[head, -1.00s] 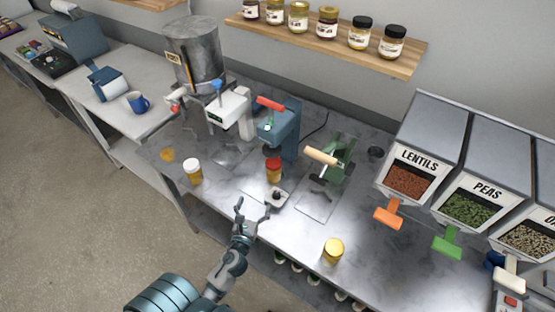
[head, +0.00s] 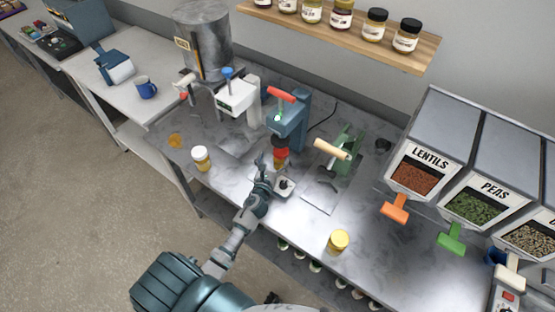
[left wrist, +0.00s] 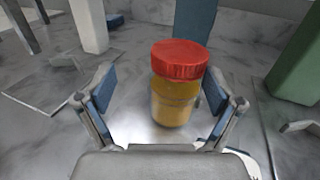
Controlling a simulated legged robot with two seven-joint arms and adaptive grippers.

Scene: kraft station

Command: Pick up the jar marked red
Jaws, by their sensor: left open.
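The jar marked red has a red lid and amber contents. It stands upright on the grey counter (head: 290,225) under the blue press (head: 290,122), and the jar (head: 281,157) is partly hidden by my gripper in the head view. In the left wrist view the jar (left wrist: 177,85) stands ahead of and between the two fingers. My right gripper is not in view.
A white-lidded jar (head: 201,158) stands to the left and a yellow-lidded jar (head: 338,241) to the front right. A green hand press (head: 344,150) stands to the right.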

